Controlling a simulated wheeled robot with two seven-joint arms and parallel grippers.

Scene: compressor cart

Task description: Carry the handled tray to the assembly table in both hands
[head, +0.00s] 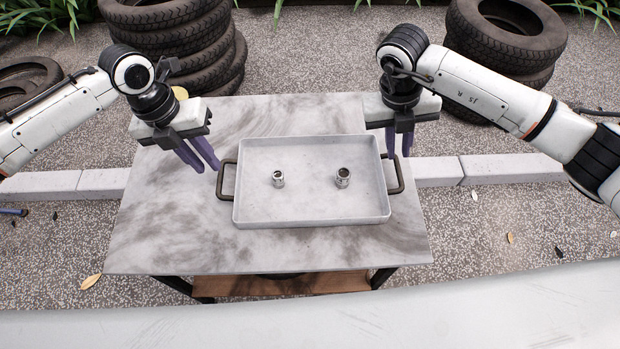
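A light grey rectangular tray (310,212) lies flat on a marble-patterned table (165,235) in the head view. It has a dark left handle (222,182) and a dark right handle (399,178). Two small metal fittings, one on the left (278,179) and one on the right (343,177), stand inside it, apart. My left gripper (206,168) is open, its purple fingers apart, just behind and left of the left handle. My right gripper (399,154) is open, its fingers apart near the back end of the right handle. I cannot tell whether they touch it. Neither holds anything.
Stacked tyres stand behind at left (185,45) and right (508,35). A low pale kerb (490,168) runs behind the table across speckled ground. A wooden shelf (280,284) sits under the tabletop. The tabletop is bare left and in front of the tray.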

